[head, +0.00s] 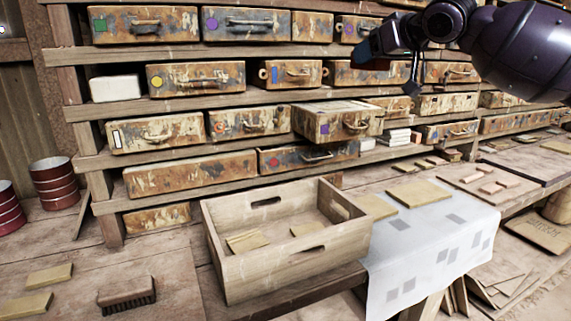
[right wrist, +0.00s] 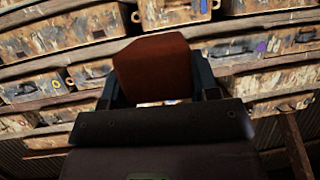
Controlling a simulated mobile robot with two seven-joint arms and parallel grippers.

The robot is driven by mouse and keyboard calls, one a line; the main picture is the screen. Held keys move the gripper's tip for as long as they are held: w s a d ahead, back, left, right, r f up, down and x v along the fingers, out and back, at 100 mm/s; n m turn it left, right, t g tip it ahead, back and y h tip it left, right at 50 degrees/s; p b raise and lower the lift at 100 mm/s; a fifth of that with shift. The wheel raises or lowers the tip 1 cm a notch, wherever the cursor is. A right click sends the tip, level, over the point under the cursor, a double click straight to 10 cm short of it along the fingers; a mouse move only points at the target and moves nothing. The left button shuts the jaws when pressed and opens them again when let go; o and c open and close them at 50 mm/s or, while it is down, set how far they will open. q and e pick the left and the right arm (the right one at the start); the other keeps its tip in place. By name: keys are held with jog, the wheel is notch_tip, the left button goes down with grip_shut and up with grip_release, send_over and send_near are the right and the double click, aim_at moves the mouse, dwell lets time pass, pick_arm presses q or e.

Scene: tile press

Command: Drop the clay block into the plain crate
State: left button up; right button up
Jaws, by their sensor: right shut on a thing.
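The clay block (right wrist: 153,68) is reddish brown and sits between the fingers of my right gripper in the right wrist view. My right gripper (head: 390,62) is shut on it, high at the upper right of the head view, in front of the shelves. The plain crate (head: 275,268) is pale wood with handle slots and stands on the bench at lower centre, below and left of the gripper. A few flat tan tiles (head: 246,241) lie in it. My left gripper is out of view.
Shelves of rusty metal drawers (head: 196,78) fill the back, and one drawer (head: 337,122) sticks out above the crate. A white cloth (head: 425,240) with tan tiles lies right of the crate. A brush (head: 127,294) and red cans (head: 55,183) are at left.

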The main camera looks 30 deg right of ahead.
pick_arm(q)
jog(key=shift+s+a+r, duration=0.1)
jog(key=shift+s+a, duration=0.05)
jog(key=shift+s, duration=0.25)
pick_arm(e)
jog(key=s+a+f, duration=0.4)
jog(key=a+f, duration=0.6)
jog(key=f, duration=0.4)
jog(key=s+a+f, duration=0.4)
jog(key=a+f, duration=0.6)
jog(key=f, duration=0.5)
jog(key=s+a+f, duration=0.5)
jog(key=a+f, duration=0.4)
jog(key=f, duration=0.5)
jog(key=shift+a+f, duration=0.4)
